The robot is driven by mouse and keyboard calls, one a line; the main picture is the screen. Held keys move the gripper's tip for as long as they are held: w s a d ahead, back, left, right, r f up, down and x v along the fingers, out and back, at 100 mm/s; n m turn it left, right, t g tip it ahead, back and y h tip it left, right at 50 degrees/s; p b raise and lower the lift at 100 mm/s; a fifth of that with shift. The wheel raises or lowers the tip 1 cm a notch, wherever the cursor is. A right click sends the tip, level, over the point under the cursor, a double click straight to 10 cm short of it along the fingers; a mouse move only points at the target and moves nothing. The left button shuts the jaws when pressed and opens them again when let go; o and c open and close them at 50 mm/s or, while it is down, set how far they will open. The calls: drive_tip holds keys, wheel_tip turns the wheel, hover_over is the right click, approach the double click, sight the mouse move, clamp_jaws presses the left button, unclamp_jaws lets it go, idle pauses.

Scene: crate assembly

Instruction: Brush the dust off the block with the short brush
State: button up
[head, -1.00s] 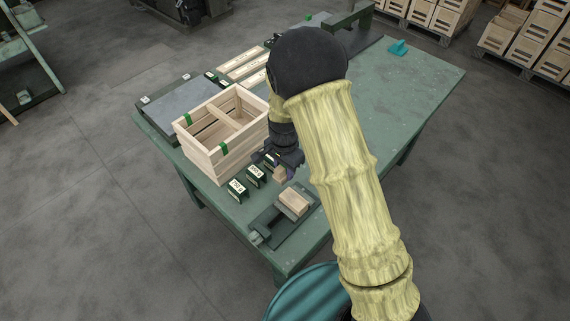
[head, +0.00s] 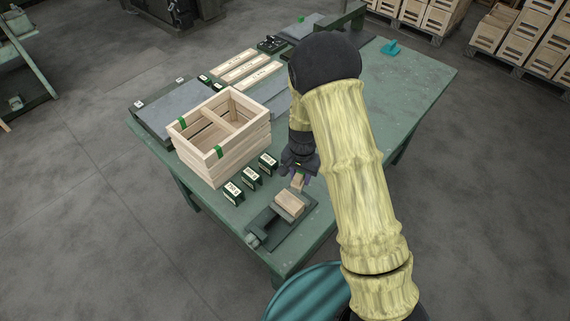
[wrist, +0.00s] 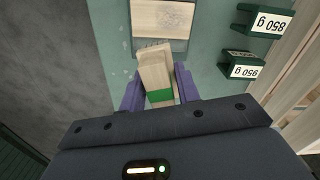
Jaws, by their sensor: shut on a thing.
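The wooden block (head: 289,204) sits on a dark fixture (head: 263,221) at the near corner of the green bench. In the wrist view the block (wrist: 150,16) shows at the top, with greyish dust specks on its face. My gripper (head: 298,175) is shut on the short brush (head: 297,184), just beyond the block. In the wrist view the brush (wrist: 155,72) is pale wood with a green band, held between the purple fingers and slightly tilted. Its far end points at the block's near edge; I cannot tell whether they touch.
Wooden slats (head: 245,68) lie farther back. A teal object (head: 390,48) lies at the far right; the bench's right side is mostly clear.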

drive_tip(key=d+f+n, duration=0.1)
drive_tip(key=d+f, duration=0.1)
drive_tip(key=d, duration=0.1)
drive_tip(key=d+f+n, duration=0.2)
drive_tip(key=d, duration=0.2)
drive_tip(key=s+d+f+n, duration=0.1)
drive_tip(key=d+f+n, duration=0.1)
drive_tip(key=d, duration=0.2)
drive_tip(key=shift+s+d+f, duration=0.1)
drive_tip(key=shift+f, duration=0.15)
drive_tip(key=shift+d, duration=0.1)
